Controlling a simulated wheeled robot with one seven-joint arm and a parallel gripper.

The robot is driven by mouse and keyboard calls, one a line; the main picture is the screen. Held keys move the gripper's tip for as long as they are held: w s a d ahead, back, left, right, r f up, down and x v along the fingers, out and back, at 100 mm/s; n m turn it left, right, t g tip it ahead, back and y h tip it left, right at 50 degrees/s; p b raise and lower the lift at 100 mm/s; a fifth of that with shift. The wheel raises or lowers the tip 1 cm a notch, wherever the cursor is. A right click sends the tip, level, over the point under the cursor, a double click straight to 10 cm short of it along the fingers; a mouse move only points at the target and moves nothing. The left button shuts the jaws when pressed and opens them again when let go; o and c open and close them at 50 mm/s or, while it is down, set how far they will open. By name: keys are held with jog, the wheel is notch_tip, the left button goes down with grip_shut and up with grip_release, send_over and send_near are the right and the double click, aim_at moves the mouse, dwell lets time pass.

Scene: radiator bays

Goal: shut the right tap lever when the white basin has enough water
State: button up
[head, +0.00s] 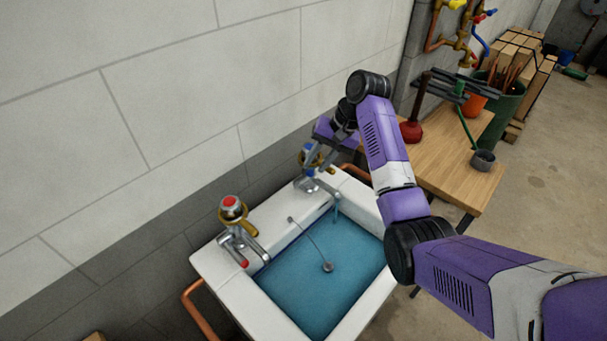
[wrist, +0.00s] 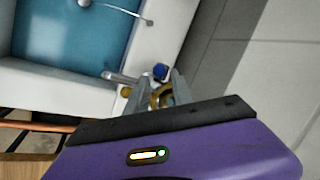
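The white basin (head: 350,310) holds blue water (head: 318,275) that covers its floor; its bare rim shows below the edge. The right tap (head: 309,160), with a blue cap and brass body, stands on the back ledge. A thin bluish stream (head: 337,208) appears below its spout. In the wrist view the blue cap (wrist: 160,71) and brass part (wrist: 161,97) show between the fingers of my gripper (wrist: 155,82). The fingers are apart, around the brass part; contact cannot be made out. In the head view my arm partly hides the right tap.
A left tap (head: 232,208) with a red cap stands on the same ledge. A plug on a chain (head: 327,267) lies in the basin. The wall is close behind.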

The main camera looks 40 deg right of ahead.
aim_at(308, 175)
jog(key=shift+p+x, duration=0.4)
jog(key=shift+x, duration=2.75)
grip_shut()
